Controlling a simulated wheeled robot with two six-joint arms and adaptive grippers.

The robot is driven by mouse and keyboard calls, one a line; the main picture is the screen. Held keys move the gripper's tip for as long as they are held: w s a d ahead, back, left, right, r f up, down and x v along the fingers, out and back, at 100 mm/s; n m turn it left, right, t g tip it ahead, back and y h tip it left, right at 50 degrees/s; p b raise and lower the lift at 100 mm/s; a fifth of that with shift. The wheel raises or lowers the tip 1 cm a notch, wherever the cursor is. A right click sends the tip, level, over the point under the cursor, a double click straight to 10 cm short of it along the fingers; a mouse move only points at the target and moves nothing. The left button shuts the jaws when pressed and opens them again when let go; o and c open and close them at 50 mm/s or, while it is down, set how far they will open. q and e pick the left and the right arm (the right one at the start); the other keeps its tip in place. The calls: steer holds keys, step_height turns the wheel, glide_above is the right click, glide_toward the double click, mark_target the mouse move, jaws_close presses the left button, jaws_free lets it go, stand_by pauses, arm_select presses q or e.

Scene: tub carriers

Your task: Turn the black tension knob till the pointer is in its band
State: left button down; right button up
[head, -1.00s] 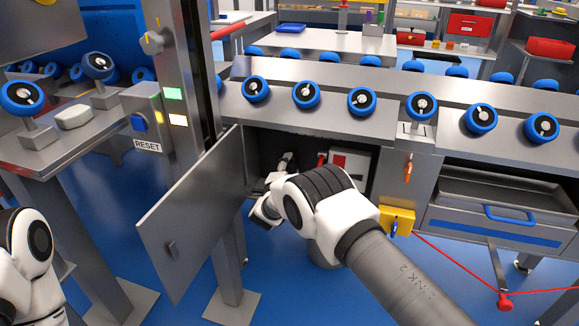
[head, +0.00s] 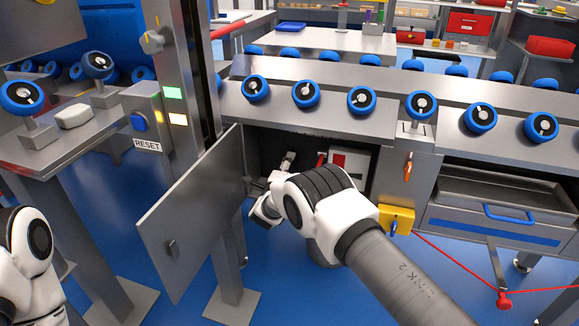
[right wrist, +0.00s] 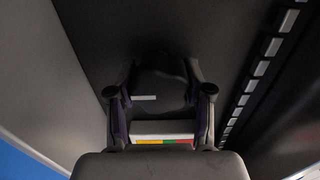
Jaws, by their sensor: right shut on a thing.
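The black tension knob (right wrist: 160,75) is a dark round shape in the right wrist view, hard to see against the dark interior. My right gripper (right wrist: 160,92) has one finger on each side of it and is shut on it. A short white mark (right wrist: 145,97) shows between the fingers. A pale scale plate (right wrist: 163,138) with yellow, green and red bands lies just below. I cannot make out the pointer against the bands. In the head view my right gripper (head: 287,163) reaches into the open cabinet, partly hidden by its own wrist. My left gripper is out of view.
The cabinet door (head: 190,215) stands open left of my right arm. Inside, right of the gripper, are a pale box (head: 350,162) and a red part (head: 321,159). A yellow block (head: 397,220) sits outside to the right, with a red cord running from it.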

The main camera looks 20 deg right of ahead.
steer(key=o, duration=1.2)
steer(key=shift+c, duration=0.2)
steer(key=v, duration=0.7)
steer(key=shift+s, duration=0.2)
steer(key=shift+a, duration=0.15)
